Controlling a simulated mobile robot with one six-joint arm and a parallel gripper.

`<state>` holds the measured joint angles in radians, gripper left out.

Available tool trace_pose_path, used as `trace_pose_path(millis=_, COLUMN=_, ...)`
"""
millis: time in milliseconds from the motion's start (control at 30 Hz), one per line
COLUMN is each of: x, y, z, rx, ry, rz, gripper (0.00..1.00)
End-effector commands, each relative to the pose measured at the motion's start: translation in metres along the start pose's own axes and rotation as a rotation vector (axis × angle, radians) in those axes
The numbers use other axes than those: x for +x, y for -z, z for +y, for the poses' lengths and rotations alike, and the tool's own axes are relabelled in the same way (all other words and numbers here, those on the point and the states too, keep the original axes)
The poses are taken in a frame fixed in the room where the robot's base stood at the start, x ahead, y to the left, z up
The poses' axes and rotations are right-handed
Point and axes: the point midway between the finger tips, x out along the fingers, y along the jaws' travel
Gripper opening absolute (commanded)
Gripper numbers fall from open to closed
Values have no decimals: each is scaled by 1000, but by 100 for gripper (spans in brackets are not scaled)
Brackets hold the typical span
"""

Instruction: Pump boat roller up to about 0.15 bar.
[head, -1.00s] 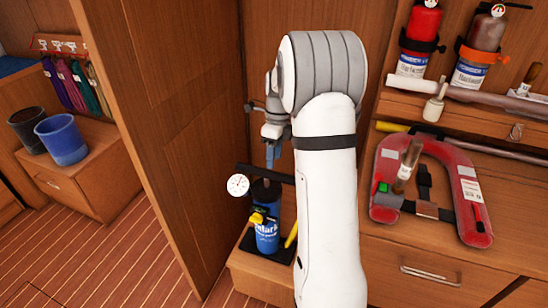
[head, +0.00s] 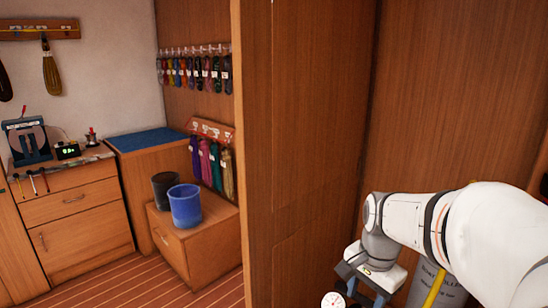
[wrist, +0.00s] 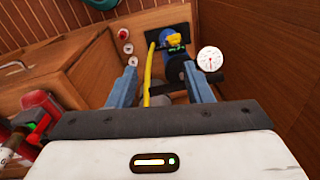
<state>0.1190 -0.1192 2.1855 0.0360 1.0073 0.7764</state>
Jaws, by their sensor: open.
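The pump is a blue cylinder (wrist: 174,68) with a yellow fitting (wrist: 174,40) and a black foot plate, in the upper middle of the wrist view. Its black handle bar (wrist: 178,87) lies between and past my fingers. A yellow hose (wrist: 147,75) runs beside it. The round white gauge (wrist: 210,58) is right of the pump; its needle is too small to read. It also shows at the bottom of the head view (head: 333,300). My gripper (wrist: 160,66) is open, fingers apart above the pump. In the head view, a grey lettered cylinder (head: 423,283), possibly the boat roller, is partly hidden by my arm.
A tall wooden partition (head: 310,150) stands left of my arm. Beyond it are a blue bucket (head: 185,206), a black bucket (head: 165,188) and a drawer cabinet (head: 78,215). Red gear (wrist: 35,110) lies at the left of the wrist view.

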Motion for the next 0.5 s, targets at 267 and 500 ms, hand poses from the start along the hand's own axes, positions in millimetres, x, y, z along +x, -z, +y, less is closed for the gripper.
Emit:
trace_pose_path(millis=267, x=-25, y=-64, z=39, rx=-617, ry=44, rz=99, gripper=46)
trace_pose_path(millis=500, x=-25, y=-88, z=57, rx=-892, ry=46, rz=148, gripper=46)
